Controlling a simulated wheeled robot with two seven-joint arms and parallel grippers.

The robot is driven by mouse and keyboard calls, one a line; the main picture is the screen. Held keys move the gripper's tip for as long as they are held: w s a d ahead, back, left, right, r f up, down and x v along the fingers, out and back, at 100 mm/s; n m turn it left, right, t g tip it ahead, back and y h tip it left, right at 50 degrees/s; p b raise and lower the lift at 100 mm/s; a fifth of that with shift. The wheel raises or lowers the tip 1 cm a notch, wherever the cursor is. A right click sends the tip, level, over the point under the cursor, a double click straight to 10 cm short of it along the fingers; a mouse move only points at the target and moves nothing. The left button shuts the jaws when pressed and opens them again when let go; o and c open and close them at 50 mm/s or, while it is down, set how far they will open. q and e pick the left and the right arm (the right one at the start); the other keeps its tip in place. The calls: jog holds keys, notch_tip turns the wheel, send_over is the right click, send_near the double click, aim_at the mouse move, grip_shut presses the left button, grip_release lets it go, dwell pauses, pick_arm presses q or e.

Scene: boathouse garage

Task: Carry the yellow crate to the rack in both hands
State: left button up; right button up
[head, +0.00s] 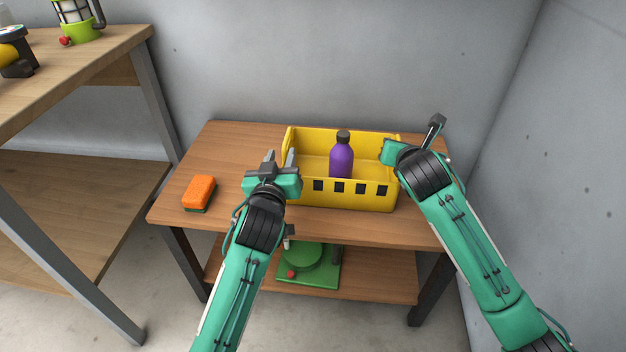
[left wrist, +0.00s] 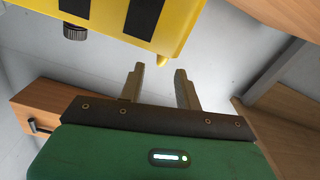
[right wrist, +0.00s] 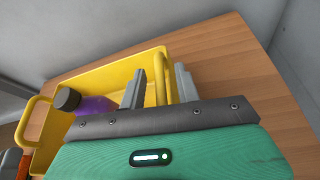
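The yellow crate (head: 350,196) stands on a low wooden table, with an upright purple bottle (head: 341,160) inside. The left gripper (head: 280,155) is at the crate's left end. A two-level wooden rack (head: 85,200) with grey metal legs stands at left.
An orange sponge (head: 199,191) lies on the low table (head: 230,140), left of the crate. A green item with a round top (head: 302,258) sits on its lower shelf. A lantern (head: 78,20) stands on the rack's top; its lower shelf looks clear. Walls stand behind and right.

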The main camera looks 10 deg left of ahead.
jog(key=shift+r, duration=0.1)
notch_tip(320, 180, up, 10)
jog(key=shift+f, duration=0.1)
pick_arm(q)
jog(key=s, duration=0.4)
jog(key=shift+s, duration=0.15)
dwell(0.5)
